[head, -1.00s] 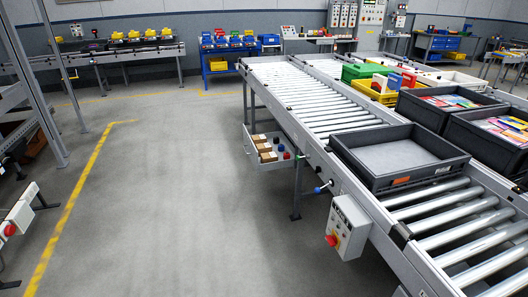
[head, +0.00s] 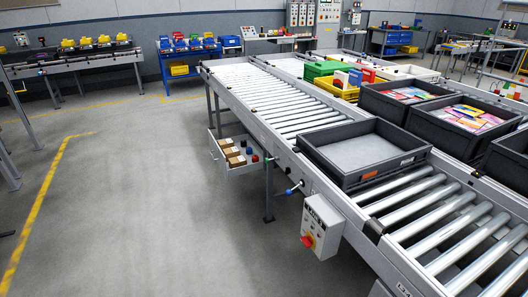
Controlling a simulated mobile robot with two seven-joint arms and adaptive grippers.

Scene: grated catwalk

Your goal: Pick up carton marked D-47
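No carton with a readable D-47 mark shows in the head view. Several small brown cartons (head: 233,156) sit in a grey side tray (head: 244,169) hung on the left side of the roller conveyor. They are too small for me to read any marking. Neither of my grippers is in view.
A roller conveyor (head: 290,103) runs from the back to the front right. A dark grey tote (head: 398,174), seemingly empty, stands on it. A control box with a red button (head: 307,241) juts from its side. Open floor (head: 140,210) lies left, with a yellow line (head: 38,205).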

